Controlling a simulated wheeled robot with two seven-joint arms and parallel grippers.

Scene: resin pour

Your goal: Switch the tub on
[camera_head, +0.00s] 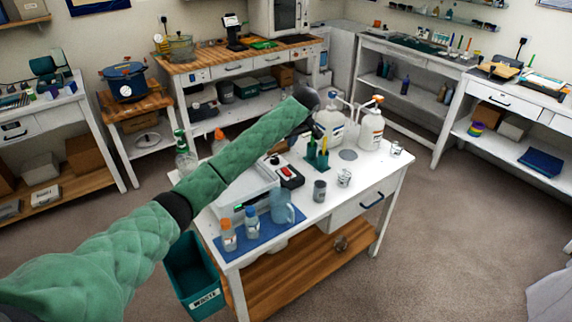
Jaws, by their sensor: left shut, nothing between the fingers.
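No object is clearly marked as the tub. A white box-shaped unit (238,204) with a small lit display stands on the white table, partly hidden by my left arm. A small black box with a red button (287,172) stands beside it. My left gripper (308,97) is at the far end of the green-sleeved arm, above the table's back edge and left of the pump bottles. It is small and dark in the picture, shut and empty, apart from the button box. My right gripper is not in view.
Two large pump bottles (370,128) stand at the table's back. A grey cup (319,190), a clear jug (283,207) and small bottles on a blue mat (262,234) stand in front. A teal waste bin (192,272) is on the floor. Open floor lies to the right.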

